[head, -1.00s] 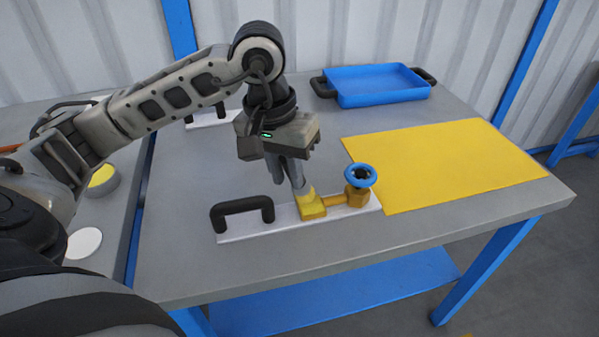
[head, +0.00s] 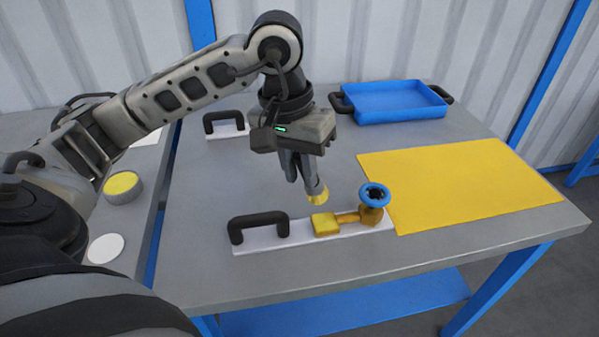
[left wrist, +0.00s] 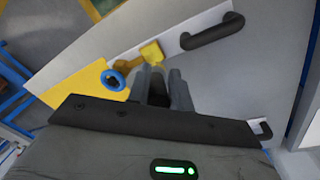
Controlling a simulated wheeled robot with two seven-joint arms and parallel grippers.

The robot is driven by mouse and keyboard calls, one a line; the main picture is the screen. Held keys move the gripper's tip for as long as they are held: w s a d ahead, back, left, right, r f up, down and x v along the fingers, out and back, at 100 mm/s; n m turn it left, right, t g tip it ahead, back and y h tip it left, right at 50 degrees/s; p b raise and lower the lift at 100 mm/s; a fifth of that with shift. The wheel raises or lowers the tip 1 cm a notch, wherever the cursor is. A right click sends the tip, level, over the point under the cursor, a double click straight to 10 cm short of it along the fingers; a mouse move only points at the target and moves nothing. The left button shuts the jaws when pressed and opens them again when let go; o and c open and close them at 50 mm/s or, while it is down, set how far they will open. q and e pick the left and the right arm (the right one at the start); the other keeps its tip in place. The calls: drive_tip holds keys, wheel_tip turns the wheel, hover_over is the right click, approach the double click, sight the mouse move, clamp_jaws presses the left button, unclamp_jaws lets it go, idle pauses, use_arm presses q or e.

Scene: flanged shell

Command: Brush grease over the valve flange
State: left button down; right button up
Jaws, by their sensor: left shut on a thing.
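The valve (head: 372,205), brass with a blue handwheel, lies on a white plate (head: 300,236) with a black handle. Its yellow, square flange (head: 326,224) is at the left end of the valve. My left gripper (head: 307,182) is shut on a brush (head: 318,196), of which only the yellow tip shows below the fingers. The brush tip is above and just behind the flange, seemingly apart from it. My right gripper is not in view.
A round tub with yellow content (head: 122,187) and a white disc (head: 106,248) are on the left table. A yellow mat (head: 455,180) lies at right, a blue tray (head: 392,102) behind it. Another black-handled plate (head: 225,125) stands at the back.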

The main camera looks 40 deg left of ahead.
use_arm(q)
drive_tip(key=shift+r, duration=0.7)
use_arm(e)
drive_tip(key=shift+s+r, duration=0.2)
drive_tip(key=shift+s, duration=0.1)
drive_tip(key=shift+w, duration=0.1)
use_arm(q)
drive_tip(key=shift+r+p, duration=0.1)
drive_tip(key=shift+p, duration=0.2)
drive_tip(key=shift+r+p, duration=0.9)
drive_tip(key=shift+r, duration=0.5)
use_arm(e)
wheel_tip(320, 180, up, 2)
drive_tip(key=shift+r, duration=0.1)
use_arm(q)
drive_tip(key=shift+f, duration=0.1)
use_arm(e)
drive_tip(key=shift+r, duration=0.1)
